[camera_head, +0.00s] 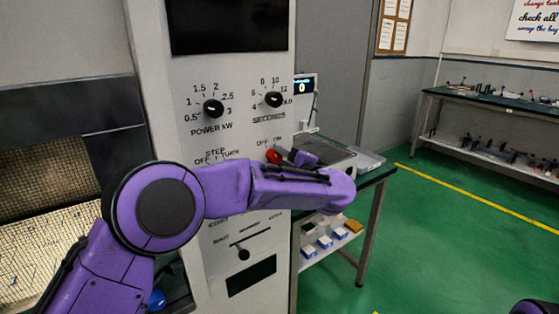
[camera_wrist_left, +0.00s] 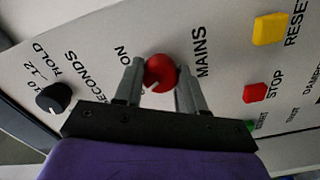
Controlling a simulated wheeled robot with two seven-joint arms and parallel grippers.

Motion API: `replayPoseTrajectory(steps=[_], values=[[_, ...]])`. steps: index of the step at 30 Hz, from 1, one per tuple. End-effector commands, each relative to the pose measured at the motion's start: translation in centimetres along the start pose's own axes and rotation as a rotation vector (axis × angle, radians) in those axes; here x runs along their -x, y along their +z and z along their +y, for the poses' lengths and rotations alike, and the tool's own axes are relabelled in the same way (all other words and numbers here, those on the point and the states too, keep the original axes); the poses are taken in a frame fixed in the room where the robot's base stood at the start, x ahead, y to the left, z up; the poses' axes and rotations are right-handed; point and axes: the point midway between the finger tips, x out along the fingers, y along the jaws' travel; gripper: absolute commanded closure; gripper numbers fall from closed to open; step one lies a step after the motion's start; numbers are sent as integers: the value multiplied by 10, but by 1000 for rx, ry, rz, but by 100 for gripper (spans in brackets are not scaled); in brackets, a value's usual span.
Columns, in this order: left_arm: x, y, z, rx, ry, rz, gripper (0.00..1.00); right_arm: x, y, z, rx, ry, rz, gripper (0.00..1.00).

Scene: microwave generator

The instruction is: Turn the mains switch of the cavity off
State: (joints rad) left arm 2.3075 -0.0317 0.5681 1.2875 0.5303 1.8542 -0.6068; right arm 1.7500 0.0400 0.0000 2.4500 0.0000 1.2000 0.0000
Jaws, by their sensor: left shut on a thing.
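The mains switch is a round red knob (camera_wrist_left: 160,71) on the pale panel beside the word MAINS in the left wrist view. It also shows in the head view, as a red knob (camera_head: 273,156) partly covered by my left arm. My left gripper (camera_wrist_left: 158,82) has one grey finger on each side of the knob and is shut on it. A pale mark on the knob points down and left in the wrist view. The ON label shows at the knob's upper left there; the OFF label is not visible in that view. My right gripper is out of view.
The power knob (camera_head: 213,108) and seconds knob (camera_head: 273,100) sit above on the panel. Yellow reset (camera_wrist_left: 269,28) and red stop (camera_wrist_left: 255,93) buttons are close by. A dark-topped bench (camera_head: 375,176) stands to the right, with open green floor (camera_head: 430,245) beyond.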

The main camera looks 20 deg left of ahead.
Motion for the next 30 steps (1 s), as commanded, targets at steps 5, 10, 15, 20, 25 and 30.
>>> replayPoseTrajectory(steps=[5,10,15,20,25,30], values=[[0,0,-2,0,-3,0,34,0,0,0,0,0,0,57],[0,0,-1,0,-1,0,34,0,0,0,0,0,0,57],[11,1,-1,0,1,-1,34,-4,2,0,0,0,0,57],[48,2,-2,0,3,-2,34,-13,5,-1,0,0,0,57],[86,1,-2,0,2,-1,34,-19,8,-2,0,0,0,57],[104,0,-2,0,-2,1,34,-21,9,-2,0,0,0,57]])
